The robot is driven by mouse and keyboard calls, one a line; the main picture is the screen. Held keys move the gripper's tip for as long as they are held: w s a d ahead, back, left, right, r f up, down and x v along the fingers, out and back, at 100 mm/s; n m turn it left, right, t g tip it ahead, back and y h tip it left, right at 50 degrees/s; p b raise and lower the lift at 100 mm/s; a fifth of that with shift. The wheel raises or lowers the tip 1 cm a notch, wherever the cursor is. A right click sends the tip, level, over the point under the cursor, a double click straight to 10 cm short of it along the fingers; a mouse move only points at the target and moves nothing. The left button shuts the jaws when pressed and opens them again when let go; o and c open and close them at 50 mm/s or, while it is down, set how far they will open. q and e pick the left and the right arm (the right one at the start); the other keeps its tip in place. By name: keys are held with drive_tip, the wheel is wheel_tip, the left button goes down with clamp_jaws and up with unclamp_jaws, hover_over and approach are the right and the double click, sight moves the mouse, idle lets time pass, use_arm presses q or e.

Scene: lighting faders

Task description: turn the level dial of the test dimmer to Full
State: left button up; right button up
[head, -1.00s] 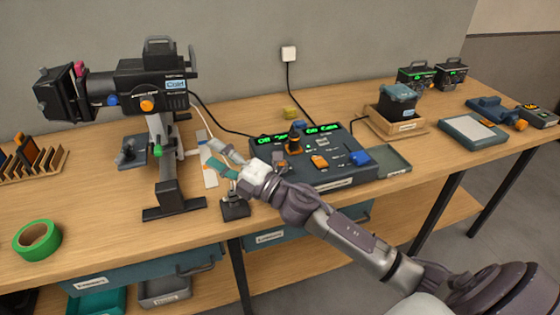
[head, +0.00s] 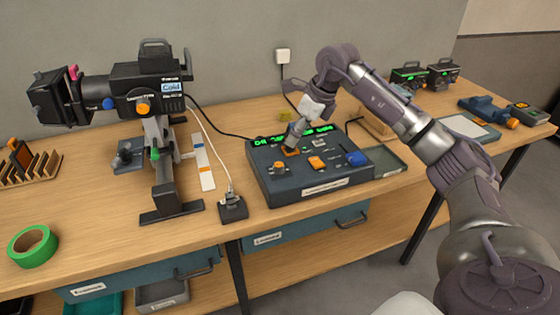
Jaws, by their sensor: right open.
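The dark console (head: 335,196), which I take for the test dimmer, stands on the bench with lit green displays (head: 318,130) along its back. An orange round knob (head: 279,168) sits on its left front. An orange part (head: 291,152) with a dark upright piece lies further back; it is partly hidden now. My right gripper (head: 294,143) is open and points down at this part from above, close to it; whether they touch I cannot tell. No pointer or dial marking is legible. My left gripper is not in view.
An orange cap (head: 317,163) and a blue cap (head: 356,159) are on the console's right half. A small black box (head: 233,208) with a white cable stands left of it, near the stage lamp (head: 148,88). A shallow tray (head: 388,163) adjoins the right side.

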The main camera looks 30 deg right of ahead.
sight(279, 164)
drive_tip(key=p+x, duration=0.2)
drive_tip(key=x, duration=1)
drive_tip(key=shift+a, duration=0.15)
drive_tip(key=shift+r, duration=0.1)
clamp_jaws()
